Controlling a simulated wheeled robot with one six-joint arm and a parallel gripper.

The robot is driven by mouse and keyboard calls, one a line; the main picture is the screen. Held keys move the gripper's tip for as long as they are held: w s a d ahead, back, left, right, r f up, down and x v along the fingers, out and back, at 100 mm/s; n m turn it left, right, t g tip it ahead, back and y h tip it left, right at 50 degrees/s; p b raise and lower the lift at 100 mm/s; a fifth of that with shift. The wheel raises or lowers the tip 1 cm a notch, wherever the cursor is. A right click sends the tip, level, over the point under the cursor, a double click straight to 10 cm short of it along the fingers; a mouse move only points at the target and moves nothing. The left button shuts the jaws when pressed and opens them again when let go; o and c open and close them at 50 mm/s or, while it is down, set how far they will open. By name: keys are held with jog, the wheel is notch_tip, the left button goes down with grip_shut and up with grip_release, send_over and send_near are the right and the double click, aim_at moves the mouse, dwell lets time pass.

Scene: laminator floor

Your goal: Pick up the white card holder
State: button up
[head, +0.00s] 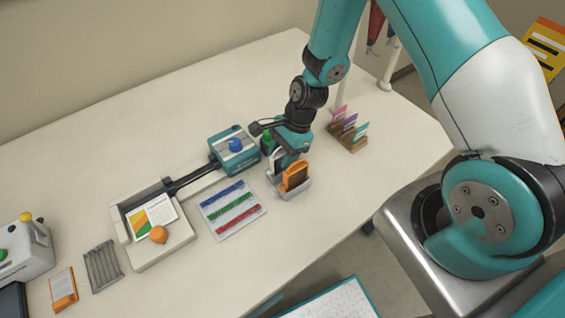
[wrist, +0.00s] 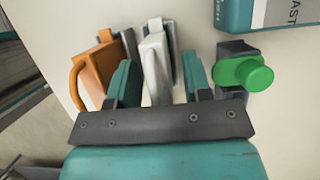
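The white card holder (wrist: 154,68) stands upright beside the orange card holder (wrist: 88,78) in the wrist view. My gripper (wrist: 159,72) is open, with its teal fingers on either side of the white holder and a gap showing on both sides. In the head view, my gripper (head: 285,155) points down over the holders. The white holder (head: 272,160) is partly hidden there behind the gripper and the orange holder (head: 295,178). Both stand at a light grey rack (head: 293,192) on the table.
A green-topped object (wrist: 243,73) stands close to the right finger. A wooden rack with coloured cards (head: 347,137) is to the right. A sheet with coloured strips (head: 231,209) lies front left.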

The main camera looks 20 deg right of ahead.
grip_shut()
jog(key=shift+r, duration=0.1)
